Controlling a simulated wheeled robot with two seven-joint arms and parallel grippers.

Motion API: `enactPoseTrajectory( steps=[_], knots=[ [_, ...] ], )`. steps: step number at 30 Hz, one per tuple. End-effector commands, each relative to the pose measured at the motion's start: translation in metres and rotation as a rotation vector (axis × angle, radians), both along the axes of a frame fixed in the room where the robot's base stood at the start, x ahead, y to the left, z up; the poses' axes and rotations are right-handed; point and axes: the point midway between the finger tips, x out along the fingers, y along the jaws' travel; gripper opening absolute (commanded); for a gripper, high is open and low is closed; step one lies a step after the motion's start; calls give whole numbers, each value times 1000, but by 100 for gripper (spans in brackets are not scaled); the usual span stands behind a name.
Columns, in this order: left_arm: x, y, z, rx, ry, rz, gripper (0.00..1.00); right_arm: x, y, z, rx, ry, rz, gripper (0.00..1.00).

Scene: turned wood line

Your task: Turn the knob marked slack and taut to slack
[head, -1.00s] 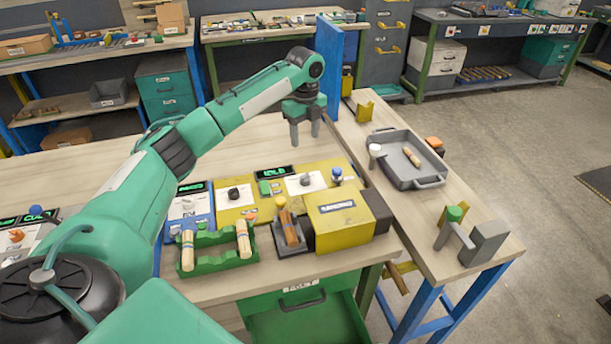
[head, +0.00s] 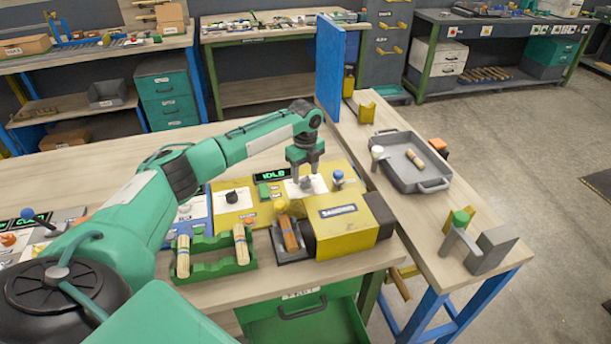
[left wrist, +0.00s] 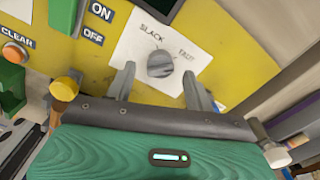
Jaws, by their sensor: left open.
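The grey knob (left wrist: 160,64) sits on a white plate (left wrist: 147,40) lettered SLACK and, it seems, TAUT. It is fixed to the yellow panel (left wrist: 110,60). Which word the knob points to is not clear to me. My left gripper (left wrist: 158,70) is open, with one finger on each side of the knob; I cannot tell whether either touches it. In the head view my left gripper (head: 305,172) hangs fingers-down over the right white plate and partly covers the knob (head: 305,183). My right gripper does not show.
A blue-topped control (head: 338,176) stands just right of the knob. A second dark knob (head: 232,196) is on the left white plate. A lit display (head: 272,175) is behind. A yellow machine (head: 345,228) and green rack (head: 215,262) stand in front.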

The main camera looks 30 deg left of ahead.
Motion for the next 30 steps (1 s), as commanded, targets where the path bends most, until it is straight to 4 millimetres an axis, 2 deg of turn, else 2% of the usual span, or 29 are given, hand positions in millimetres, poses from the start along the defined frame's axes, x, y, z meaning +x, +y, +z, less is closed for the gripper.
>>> enactPoseTrajectory(
  steps=[6, 16, 23, 30],
  knots=[
    [0, -1, -21, -1, 1, -1, 54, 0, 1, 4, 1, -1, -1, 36],
    [0, -1, -25, -1, 0, -1, 54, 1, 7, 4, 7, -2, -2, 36],
    [0, -1, -25, -1, 0, -1, 9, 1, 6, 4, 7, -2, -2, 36],
    [0, -1, -24, -1, 1, 14, 9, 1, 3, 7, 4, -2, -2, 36]
  ],
)
